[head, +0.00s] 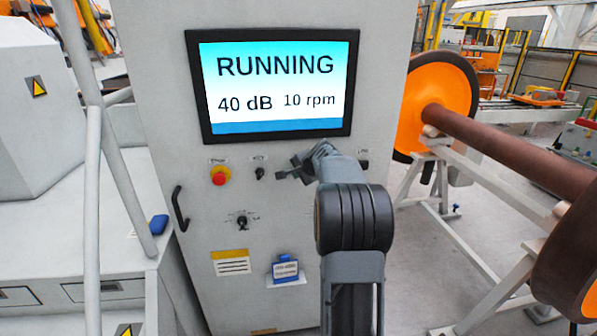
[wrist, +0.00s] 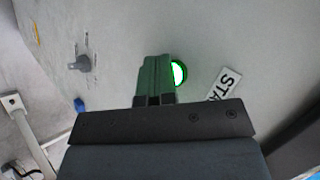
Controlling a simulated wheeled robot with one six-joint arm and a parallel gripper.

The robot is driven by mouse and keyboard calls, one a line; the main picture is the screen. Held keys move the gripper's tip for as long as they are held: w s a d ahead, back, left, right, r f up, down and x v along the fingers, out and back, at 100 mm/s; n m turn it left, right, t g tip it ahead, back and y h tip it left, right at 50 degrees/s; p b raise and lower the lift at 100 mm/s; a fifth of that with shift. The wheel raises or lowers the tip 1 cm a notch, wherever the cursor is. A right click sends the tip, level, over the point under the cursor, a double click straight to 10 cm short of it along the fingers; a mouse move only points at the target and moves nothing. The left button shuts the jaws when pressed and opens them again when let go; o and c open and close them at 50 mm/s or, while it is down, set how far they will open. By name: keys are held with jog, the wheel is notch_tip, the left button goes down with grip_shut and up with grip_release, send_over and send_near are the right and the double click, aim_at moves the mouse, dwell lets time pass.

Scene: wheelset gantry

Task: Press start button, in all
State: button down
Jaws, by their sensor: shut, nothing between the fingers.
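The start button (wrist: 179,73) glows green in the wrist view, beside a label (wrist: 224,84) of which "STA" can be read. My gripper (wrist: 155,62) is shut with nothing in it; its fingers overlap the button's left edge in this view and look tinted green. I cannot tell whether the fingertips touch the button or the panel. In the head view my gripper (head: 299,165) is at the cabinet panel below the screen, and my arm hides the button. The screen (head: 275,85) reads "RUNNING", "40 dB" and "10 rpm".
A red emergency button (head: 219,176) and a small black switch (head: 259,173) sit left of my gripper. A rotary knob (head: 242,222) is below, also in the wrist view (wrist: 80,63). A black handle (head: 180,208) is at the panel's left edge. A wheelset (head: 500,150) stands at right.

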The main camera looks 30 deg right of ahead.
jog(key=shift+s, duration=0.15)
jog(key=shift+s+a+b, duration=0.35)
jog(key=shift+s+b, duration=0.25)
jog(key=shift+b, duration=0.05)
jog(key=shift+s+a+b, duration=0.35)
jog(key=shift+s+b, duration=0.2)
jog(key=shift+s, duration=0.2)
jog(key=shift+s+a+b, duration=0.35)
jog(key=shift+s+b, duration=0.15)
jog(key=shift+s, duration=0.25)
jog(key=shift+s+a+b, duration=0.35)
jog(key=shift+s+b, duration=0.2)
jog(key=shift+s, duration=0.2)
